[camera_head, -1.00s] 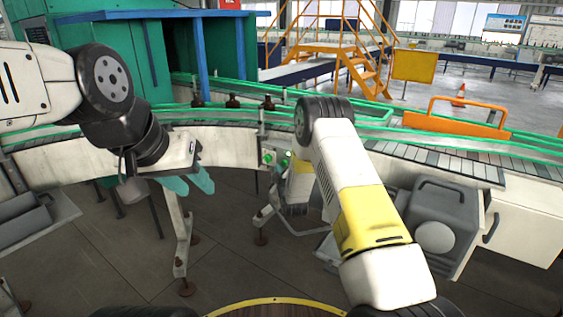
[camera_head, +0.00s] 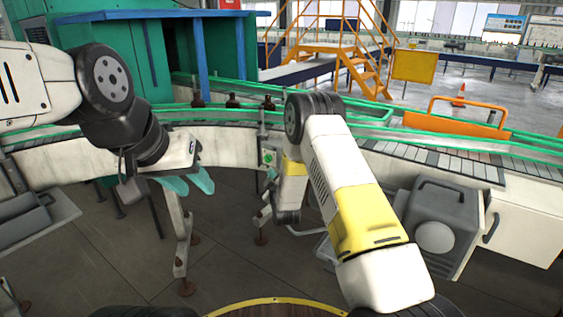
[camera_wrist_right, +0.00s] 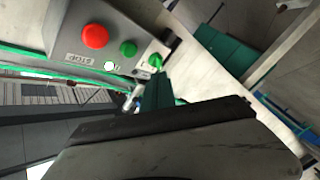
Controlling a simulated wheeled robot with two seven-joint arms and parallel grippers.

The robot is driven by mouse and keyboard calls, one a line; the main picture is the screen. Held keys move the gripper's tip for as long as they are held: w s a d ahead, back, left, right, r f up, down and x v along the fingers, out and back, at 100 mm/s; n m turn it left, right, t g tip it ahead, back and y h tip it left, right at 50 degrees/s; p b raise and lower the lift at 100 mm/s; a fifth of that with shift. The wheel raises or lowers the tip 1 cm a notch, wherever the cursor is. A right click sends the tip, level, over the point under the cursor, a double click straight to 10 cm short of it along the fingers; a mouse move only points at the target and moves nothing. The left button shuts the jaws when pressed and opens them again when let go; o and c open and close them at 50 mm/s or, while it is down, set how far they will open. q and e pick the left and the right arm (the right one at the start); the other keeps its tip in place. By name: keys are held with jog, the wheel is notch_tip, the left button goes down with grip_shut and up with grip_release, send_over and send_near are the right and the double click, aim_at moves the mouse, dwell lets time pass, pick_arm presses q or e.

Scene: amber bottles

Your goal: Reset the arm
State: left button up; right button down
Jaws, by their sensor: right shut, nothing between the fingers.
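My left gripper (camera_head: 188,184) is at the left of the head view, its teal fingers spread apart with nothing between them. It hangs in front of the curved conveyor's near side. My right arm (camera_head: 365,215) reaches forward in the middle of the head view, and its gripper is hidden there behind the arm. In the right wrist view the right gripper's teal fingers (camera_wrist_right: 157,92) are together and empty. They are close below a grey control box (camera_wrist_right: 130,25) with a red button, green buttons and a green knob; contact cannot be told.
Amber bottles (camera_head: 232,101) stand on the green-railed conveyor (camera_head: 225,145). A grey box-shaped unit (camera_head: 436,225) is mounted at the right. An orange frame (camera_head: 460,115) and yellow stairs (camera_head: 362,75) are farther back. Open floor (camera_head: 120,250) lies at the lower left.

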jog(key=s+d+r+m+g, duration=0.2)
jog(key=s+d+r, duration=0.1)
jog(key=r, duration=0.4)
jog(key=s+d+r+m+g, duration=0.1)
jog(key=s+d+r+m, duration=0.15)
jog(key=r, duration=0.45)
jog(key=s+d+r+m+g, duration=0.1)
jog(key=s+d+r+g, duration=0.2)
jog(key=r, duration=0.5)
jog(key=s+d+r+m+g, duration=0.1)
jog(key=s+d+m, duration=0.1)
jog(key=s, duration=1)
jog(key=s+d+r+m+g, duration=0.1)
jog(key=s+d+r+g, duration=0.1)
jog(key=s, duration=1)
jog(key=s+d+r+m+g, duration=0.1)
jog(key=s+d+m, duration=0.1)
jog(key=s, duration=1)
jog(key=shift+s+r+m+g+h, duration=0.25)
jog(key=shift+r+m+g+h, duration=0.05)
jog(key=shift+m+g+h, duration=0.1)
